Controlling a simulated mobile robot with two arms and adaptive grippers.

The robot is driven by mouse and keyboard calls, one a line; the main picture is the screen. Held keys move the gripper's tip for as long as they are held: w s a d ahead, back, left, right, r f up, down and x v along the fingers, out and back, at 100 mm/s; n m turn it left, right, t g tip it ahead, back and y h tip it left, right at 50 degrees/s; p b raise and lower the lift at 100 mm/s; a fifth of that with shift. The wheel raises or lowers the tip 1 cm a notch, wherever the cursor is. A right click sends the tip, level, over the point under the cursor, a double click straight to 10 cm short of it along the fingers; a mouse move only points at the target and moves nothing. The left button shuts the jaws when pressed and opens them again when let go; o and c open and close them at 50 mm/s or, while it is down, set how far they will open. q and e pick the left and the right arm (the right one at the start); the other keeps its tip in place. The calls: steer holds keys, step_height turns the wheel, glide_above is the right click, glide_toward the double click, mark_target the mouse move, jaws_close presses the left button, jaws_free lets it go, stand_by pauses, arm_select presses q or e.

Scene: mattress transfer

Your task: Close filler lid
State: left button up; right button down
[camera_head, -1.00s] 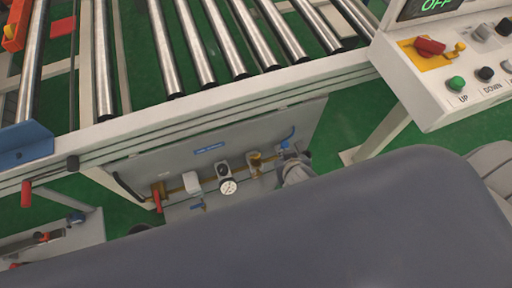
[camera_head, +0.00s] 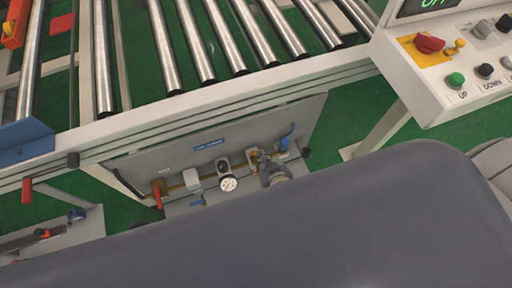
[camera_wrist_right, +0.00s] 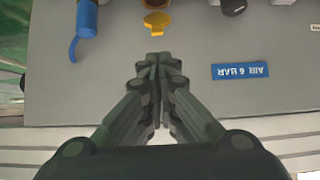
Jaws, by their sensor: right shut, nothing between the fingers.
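The filler shows in the right wrist view as a brass-yellow neck (camera_wrist_right: 160,4) at the top edge, partly cut off. Its yellow lid (camera_wrist_right: 156,23) stands open as a flap beside the neck. In the head view the brass filler (camera_head: 253,156) sits on the grey panel, partly behind my right gripper (camera_head: 266,161). My right gripper, also in the wrist view (camera_wrist_right: 156,58), is shut and empty. Its fingertips appear just below the lid in that view, with a visible gap. My left gripper is not in view.
The grey panel (camera_head: 265,124) under the roller conveyor (camera_head: 215,105) carries a gauge (camera_head: 228,184), a red-handled valve (camera_head: 157,195) and a blue cylinder (camera_wrist_right: 87,18) near the filler. A blue label (camera_wrist_right: 240,71) lies flat on the panel. A control console (camera_head: 440,105) stands at the right.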

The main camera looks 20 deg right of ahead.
mark_target(255, 153)
steer(key=x, duration=0.8)
steer(key=shift+w+f+b, duration=0.2)
steer(key=shift+w+b, duration=0.1)
